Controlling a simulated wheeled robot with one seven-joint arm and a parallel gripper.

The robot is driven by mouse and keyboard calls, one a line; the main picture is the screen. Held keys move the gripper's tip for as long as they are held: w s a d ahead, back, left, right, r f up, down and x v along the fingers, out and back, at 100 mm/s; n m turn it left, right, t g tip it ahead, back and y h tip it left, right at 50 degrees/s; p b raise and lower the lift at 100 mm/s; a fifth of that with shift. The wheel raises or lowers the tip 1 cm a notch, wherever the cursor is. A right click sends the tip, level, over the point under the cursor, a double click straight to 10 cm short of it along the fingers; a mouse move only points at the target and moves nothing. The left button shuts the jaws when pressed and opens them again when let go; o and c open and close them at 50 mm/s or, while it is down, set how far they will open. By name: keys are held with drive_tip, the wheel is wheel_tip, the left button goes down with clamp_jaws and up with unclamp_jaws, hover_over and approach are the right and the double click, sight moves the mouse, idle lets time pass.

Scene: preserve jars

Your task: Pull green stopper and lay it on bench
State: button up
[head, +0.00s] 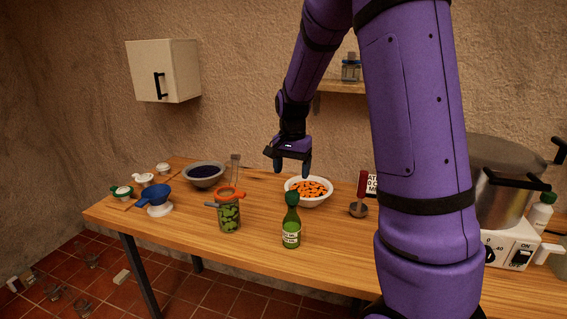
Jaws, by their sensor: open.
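A green bottle (291,228) with a white label stands upright on the wooden bench (262,238), near its front edge. A dark green stopper (292,198) sits in the bottle's mouth. My gripper (289,168) is open and empty, pointing down above the bench. In the picture it is above the stopper and looks farther back, near the white bowl; the exact gap cannot be told.
A white bowl of orange pieces (309,191) stands behind the bottle. A jar of green pieces with an orange rim (229,214) is to its left. A blue funnel (156,194), a grey bowl (204,174), a metal scoop (358,209) and a large pot (497,190) are also there. Bare bench lies around the bottle.

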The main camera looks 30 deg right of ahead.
sight(292, 194)
wheel_tip(292, 194, down, 10)
drive_tip(key=shift+f, duration=0.1)
idle(0.4)
drive_tip(key=c, duration=1.1)
